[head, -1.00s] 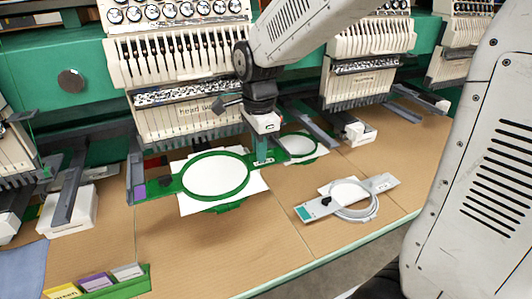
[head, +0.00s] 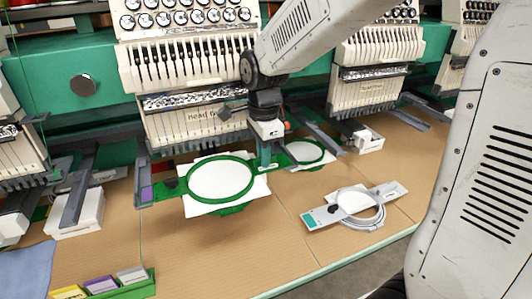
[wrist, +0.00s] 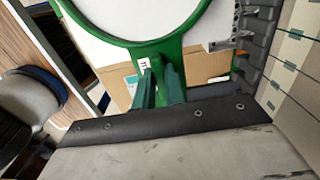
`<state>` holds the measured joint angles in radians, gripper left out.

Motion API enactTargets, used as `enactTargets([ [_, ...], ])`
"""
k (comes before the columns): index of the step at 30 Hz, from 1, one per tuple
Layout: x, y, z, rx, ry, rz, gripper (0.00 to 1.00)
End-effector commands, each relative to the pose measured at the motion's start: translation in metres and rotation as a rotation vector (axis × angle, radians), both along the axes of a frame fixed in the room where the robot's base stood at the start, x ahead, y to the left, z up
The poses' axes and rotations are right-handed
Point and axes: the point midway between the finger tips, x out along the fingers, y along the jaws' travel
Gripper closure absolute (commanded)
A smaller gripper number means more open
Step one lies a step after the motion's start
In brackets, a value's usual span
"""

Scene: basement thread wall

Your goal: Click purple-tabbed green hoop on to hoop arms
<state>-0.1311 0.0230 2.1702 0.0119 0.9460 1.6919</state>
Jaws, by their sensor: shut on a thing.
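The green hoop (head: 250,181), a ring with white cloth stretched in it, is level in front of the middle machine head. A purple patch (head: 146,193) shows at its left end, by the left grey hoop arm (head: 140,172); I cannot tell whether the end is seated on the arm. My gripper (head: 266,154) is at the hoop's right side, shut on its green bracket. In the wrist view the fingers (wrist: 158,88) close around the bracket below the ring (wrist: 150,48). A grey arm (head: 317,134) runs to the right of my gripper.
A smaller green hoop (head: 324,151) with white cloth lies just right of my gripper. A grey hoop (head: 372,222) with a flat bar lies on the tan table at right. A green tray (head: 142,287) of colored cards is at front left. The front middle table is clear.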

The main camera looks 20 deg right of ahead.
Motion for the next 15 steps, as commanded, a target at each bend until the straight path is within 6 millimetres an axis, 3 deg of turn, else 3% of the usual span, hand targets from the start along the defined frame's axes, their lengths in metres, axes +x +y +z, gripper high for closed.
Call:
enactTargets([
  [1,-0.0005,-0.0002,-0.0006,-0.001,0.002,0.001,0.80],
  [3,-0.0005,-0.0002,-0.0007,-0.001,0.002,0.001,0.63],
  [15,0.0000,-0.0001,0.0082,-0.001,-0.001,0.001,0.63],
])
